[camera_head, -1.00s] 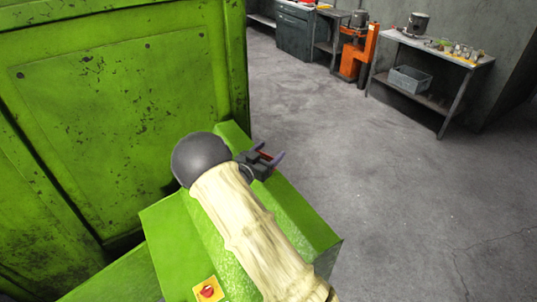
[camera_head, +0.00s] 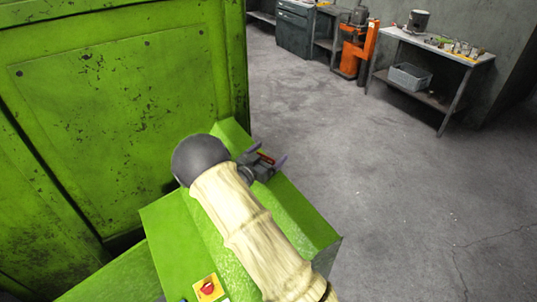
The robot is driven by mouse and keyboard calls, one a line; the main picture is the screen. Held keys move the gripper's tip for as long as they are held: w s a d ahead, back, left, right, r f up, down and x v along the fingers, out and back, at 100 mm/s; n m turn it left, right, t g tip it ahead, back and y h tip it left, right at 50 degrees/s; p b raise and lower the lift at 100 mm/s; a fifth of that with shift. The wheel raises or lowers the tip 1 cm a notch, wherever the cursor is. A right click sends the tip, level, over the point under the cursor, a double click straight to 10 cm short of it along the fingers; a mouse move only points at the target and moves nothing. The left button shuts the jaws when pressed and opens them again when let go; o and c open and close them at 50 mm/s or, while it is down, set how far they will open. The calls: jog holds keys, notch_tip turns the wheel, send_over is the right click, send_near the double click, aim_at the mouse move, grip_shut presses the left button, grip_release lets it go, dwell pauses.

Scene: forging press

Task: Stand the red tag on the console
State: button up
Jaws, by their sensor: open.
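The red tag (camera_head: 266,157) is a small red piece with a bit of yellow, seen between the two fingers of my gripper (camera_head: 270,156). The gripper is open, its purple-tipped fingers on either side of the tag. It is over the far right part of the green console (camera_head: 303,217). The tag appears to be at the console's raised top edge, but its lower part and any contact are too small to tell. My arm covers much of the console's middle.
A red knob on a yellow plate (camera_head: 207,288) is at the console's near left. The tall green press panel (camera_head: 120,110) stands close on the left. Grey floor (camera_head: 390,200) is clear to the right. A workbench (camera_head: 440,50) and an orange stand (camera_head: 356,50) are at the back.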

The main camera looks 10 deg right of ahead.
jog(key=shift+r, duration=0.25)
jog(key=b+v, duration=0.3)
jog(key=v, duration=0.9)
jog(key=shift+b, duration=0.4)
jog(key=shift+f, duration=0.1)
